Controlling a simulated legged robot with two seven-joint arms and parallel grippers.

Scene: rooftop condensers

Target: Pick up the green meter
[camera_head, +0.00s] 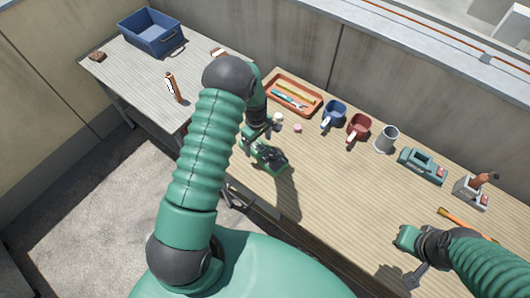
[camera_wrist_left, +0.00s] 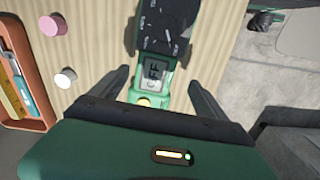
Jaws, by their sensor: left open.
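The green meter (camera_head: 273,160) lies on the wooden bench near its front edge, partly hidden by my left gripper in the head view. In the left wrist view the meter (camera_wrist_left: 157,72) shows a dark face with markings and a small grey display, and its near end lies between the fingers. My left gripper (camera_wrist_left: 160,88) is open, with one finger on each side of the meter and a gap to both. In the head view the left gripper (camera_head: 262,133) is just above the meter. My right gripper (camera_head: 412,262) is low at the right; its finger opening is unclear.
An orange tray (camera_head: 271,98) with tools, a white cap (camera_head: 278,117) and a pink cap (camera_head: 297,128) are near the meter. Blue (camera_head: 334,116), red (camera_head: 358,128) and grey (camera_head: 386,139) mugs and a green case (camera_head: 422,166) stand farther right. The bench's middle is clear.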

